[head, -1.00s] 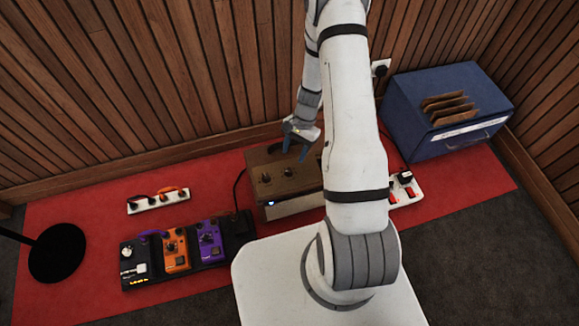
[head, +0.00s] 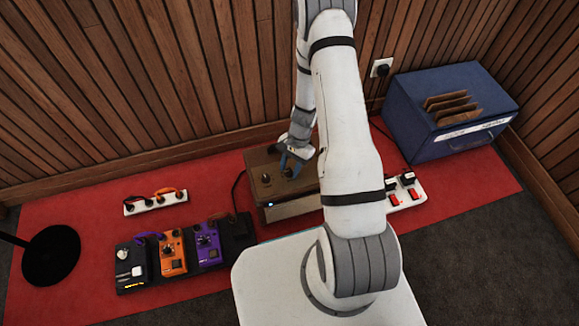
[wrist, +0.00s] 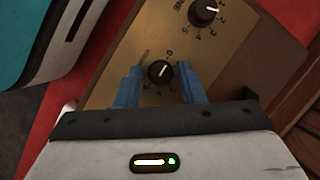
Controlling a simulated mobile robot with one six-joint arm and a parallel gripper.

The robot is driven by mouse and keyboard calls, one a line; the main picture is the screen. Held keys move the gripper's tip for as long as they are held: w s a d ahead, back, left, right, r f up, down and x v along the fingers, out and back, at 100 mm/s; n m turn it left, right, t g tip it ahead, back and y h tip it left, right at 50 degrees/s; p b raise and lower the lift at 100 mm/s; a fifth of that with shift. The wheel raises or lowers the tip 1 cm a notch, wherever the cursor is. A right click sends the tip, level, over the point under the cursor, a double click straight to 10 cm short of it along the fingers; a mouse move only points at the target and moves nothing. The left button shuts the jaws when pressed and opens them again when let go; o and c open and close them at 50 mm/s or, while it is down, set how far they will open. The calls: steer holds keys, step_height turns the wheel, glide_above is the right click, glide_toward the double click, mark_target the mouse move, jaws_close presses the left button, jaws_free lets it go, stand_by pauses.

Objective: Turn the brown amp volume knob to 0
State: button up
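The brown amp (head: 262,161) stands on the red mat, with two dark knobs on its top panel. My gripper (head: 291,162) reaches down over the right knob (head: 289,172). In the wrist view the amp's panel (wrist: 112,88) fills the middle, and one knob (wrist: 159,72) sits between my two blue fingers. The fingers are open, one on each side, with small gaps visible. Its white pointer line tilts slightly right of up, near a printed 0. The second knob (wrist: 204,12) is at the upper right, with numbers around it. Its label is cut off. The fingers partly hide the near knob's markings.
A pedalboard (head: 133,285) with orange and purple pedals lies left of the amp. A white power strip (head: 154,203) is behind it. A switched strip (head: 408,192) and a blue box (head: 447,110) are on the right. The wood wall is close behind the amp.

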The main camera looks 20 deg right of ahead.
steer(key=c, duration=0.7)
steer(key=shift+r+n+p, duration=0.1)
steer(key=shift+n+p, duration=0.25)
steer(key=shift+n, duration=0.05)
steer(key=shift+n+g, duration=0.3)
steer(key=o, duration=1)
steer(key=p+v, duration=0.3)
steer(key=v, duration=0.4)
steer(key=shift+r, duration=0.3)
steer(key=shift+w, duration=0.1)
